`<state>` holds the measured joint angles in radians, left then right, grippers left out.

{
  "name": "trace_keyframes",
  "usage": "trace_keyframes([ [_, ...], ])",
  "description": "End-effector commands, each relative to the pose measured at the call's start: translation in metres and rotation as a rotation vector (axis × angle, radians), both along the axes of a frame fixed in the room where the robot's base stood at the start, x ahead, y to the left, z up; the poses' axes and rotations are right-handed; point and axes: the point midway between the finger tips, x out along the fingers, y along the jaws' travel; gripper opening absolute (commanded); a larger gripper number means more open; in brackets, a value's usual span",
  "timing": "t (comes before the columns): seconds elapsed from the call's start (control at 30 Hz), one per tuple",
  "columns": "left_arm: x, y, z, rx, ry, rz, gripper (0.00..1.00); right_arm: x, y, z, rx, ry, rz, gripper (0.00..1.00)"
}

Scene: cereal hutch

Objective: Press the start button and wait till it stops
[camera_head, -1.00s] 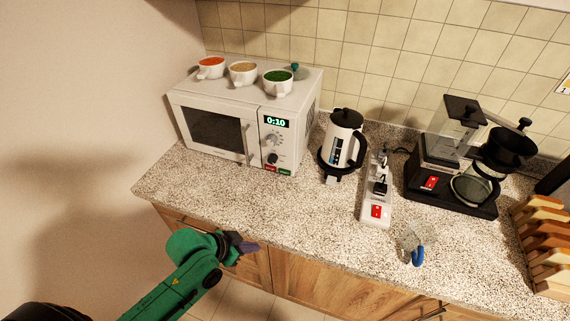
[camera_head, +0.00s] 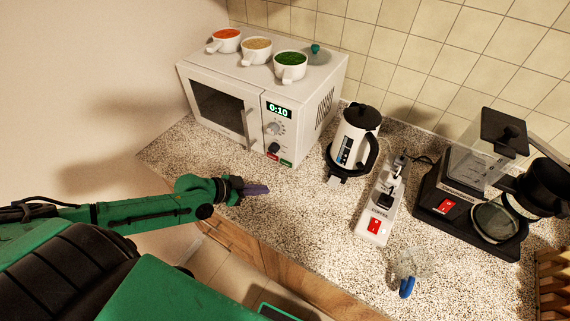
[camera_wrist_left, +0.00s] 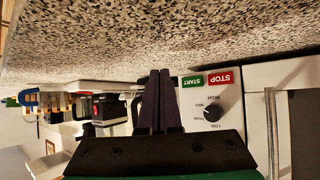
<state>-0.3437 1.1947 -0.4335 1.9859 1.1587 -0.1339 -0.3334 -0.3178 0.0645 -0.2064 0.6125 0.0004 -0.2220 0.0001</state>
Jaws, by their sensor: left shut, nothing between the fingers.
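The white microwave (camera_head: 222,111) stands at the back left of the counter, door shut, its display (camera_head: 279,110) reading 0:10. Low on its panel are a red STOP button (camera_head: 271,157) and a green START button (camera_head: 286,163). In the left wrist view, which is upside down, START (camera_wrist_left: 192,81) and STOP (camera_wrist_left: 221,77) are readable beside the dial (camera_wrist_left: 210,113). My left gripper (camera_head: 262,189) is shut and empty, in front of the microwave and apart from it. Its fingers (camera_wrist_left: 160,73) point toward the panel, to the left of START in the wrist view. My right gripper is not in view.
Three cups, one with green contents (camera_head: 291,64), stand on the microwave. Right of it are a kettle (camera_head: 350,138), a power strip (camera_head: 377,207) with a red switch, a coffee maker (camera_head: 462,190) and a glass with something blue (camera_head: 407,288). The counter before the microwave is clear.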

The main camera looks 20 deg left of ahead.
Motion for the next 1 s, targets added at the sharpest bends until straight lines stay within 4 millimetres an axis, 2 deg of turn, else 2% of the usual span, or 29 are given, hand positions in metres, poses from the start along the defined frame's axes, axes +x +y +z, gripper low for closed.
trace_keyframes([
  [0.27, 0.039, -0.006, -0.007, -0.003, -0.008, 0.001, 0.0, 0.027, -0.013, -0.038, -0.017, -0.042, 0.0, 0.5],
  [0.53, 0.074, -0.011, -0.005, -0.002, -0.006, 0.0, 0.0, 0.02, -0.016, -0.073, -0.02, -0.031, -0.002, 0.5],
  [0.7, 0.082, -0.012, -0.001, -0.001, -0.002, -0.001, 0.0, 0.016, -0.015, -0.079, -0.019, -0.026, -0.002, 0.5],
  [1.0, 0.082, -0.012, 0.001, -0.001, -0.002, 0.0, 0.0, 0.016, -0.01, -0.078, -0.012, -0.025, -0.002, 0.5],
])
